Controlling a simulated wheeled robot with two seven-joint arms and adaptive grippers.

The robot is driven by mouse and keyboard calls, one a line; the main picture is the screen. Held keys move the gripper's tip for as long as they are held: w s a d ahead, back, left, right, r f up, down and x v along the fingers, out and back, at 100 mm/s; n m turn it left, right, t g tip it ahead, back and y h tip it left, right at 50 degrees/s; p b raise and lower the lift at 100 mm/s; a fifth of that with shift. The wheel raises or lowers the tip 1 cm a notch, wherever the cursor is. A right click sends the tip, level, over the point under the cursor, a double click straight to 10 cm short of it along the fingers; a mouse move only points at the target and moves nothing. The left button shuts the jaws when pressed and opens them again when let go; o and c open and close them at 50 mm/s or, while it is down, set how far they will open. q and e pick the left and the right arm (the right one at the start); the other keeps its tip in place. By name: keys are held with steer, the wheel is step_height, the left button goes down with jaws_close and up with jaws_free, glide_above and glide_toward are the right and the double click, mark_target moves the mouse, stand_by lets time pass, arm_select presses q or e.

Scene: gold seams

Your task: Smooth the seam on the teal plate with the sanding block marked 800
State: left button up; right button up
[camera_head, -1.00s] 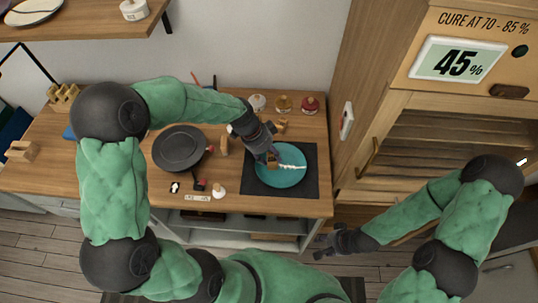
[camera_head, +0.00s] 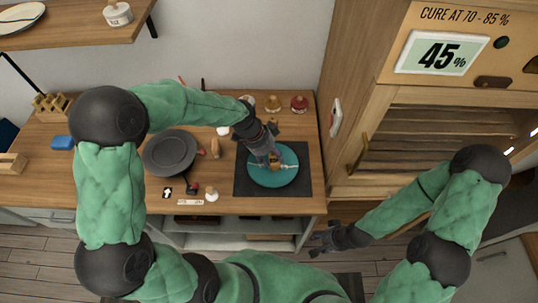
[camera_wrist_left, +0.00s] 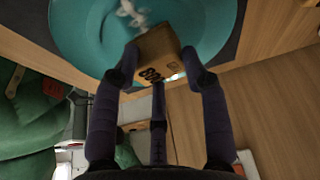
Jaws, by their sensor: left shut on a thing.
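The teal plate (camera_head: 262,180) lies on a dark mat (camera_head: 303,189) on the wooden bench. A pale seam (camera_head: 290,164) crosses the plate; it also shows in the left wrist view (camera_wrist_left: 132,14). My left gripper (camera_head: 273,160) is over the middle of the plate. In the left wrist view it (camera_wrist_left: 160,72) is shut on a tan sanding block (camera_wrist_left: 157,54), which reads 800. The block is over the seam and hides part of it; I cannot tell if it touches the plate. My right gripper (camera_head: 328,238) is low in front of the bench, away from the plate; its fingers are too small to read.
Small jars, including a red-topped one (camera_head: 299,103), stand at the back. A wooden cabinet with a 45% display (camera_head: 442,54) is at the right. A blue block (camera_head: 62,142) lies at the left.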

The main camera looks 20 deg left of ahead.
arm_select(q)
steer(key=shift+s+d, duration=0.25)
steer(key=shift+d, duration=0.5)
steer(key=shift+w+d, duration=0.6)
steer(key=shift+w, duration=0.1)
